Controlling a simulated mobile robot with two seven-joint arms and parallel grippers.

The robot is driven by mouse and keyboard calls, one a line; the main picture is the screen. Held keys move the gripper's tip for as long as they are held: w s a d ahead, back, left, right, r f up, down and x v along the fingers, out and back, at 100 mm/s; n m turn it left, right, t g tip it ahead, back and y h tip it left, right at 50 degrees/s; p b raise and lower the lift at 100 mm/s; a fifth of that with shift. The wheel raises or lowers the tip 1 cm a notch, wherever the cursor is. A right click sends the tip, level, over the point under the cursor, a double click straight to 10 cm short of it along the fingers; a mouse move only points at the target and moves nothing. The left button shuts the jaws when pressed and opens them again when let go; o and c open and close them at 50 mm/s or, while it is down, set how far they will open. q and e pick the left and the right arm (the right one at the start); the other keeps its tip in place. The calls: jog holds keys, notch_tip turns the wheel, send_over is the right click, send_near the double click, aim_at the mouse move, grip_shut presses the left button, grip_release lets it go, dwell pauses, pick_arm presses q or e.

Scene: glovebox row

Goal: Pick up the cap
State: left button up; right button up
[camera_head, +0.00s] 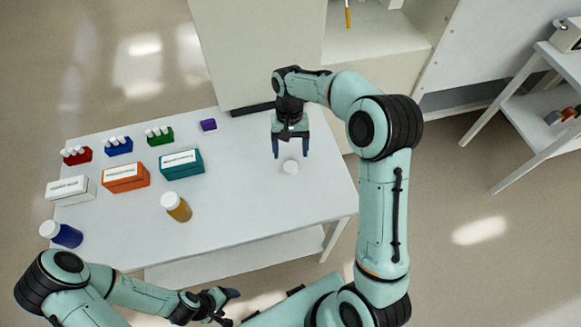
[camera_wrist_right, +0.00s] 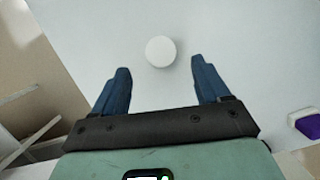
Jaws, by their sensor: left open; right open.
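The cap (camera_head: 290,166) is a small white round piece lying on the white table toward its right side. It also shows in the right wrist view (camera_wrist_right: 160,51) as a white disc, just beyond the fingertips and between their lines. My right gripper (camera_head: 290,152) is open and empty above the table, close to the cap and apart from it. Its two blue fingers (camera_wrist_right: 160,75) show in the right wrist view. My left gripper (camera_head: 228,298) is open and empty off the table's front edge, low in the head view.
On the white table (camera_head: 250,210) stand an amber bottle (camera_head: 176,206), a blue bottle (camera_head: 61,234), teal (camera_head: 181,163), orange (camera_head: 125,176) and white (camera_head: 70,189) boxes, small vial racks (camera_head: 118,146) and a purple block (camera_head: 208,125). The table around the cap is clear.

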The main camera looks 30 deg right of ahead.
aim_at(290, 166)
jog(key=shift+x, duration=2.75)
jog(key=shift+r, duration=0.1)
jog(key=c, duration=1.1)
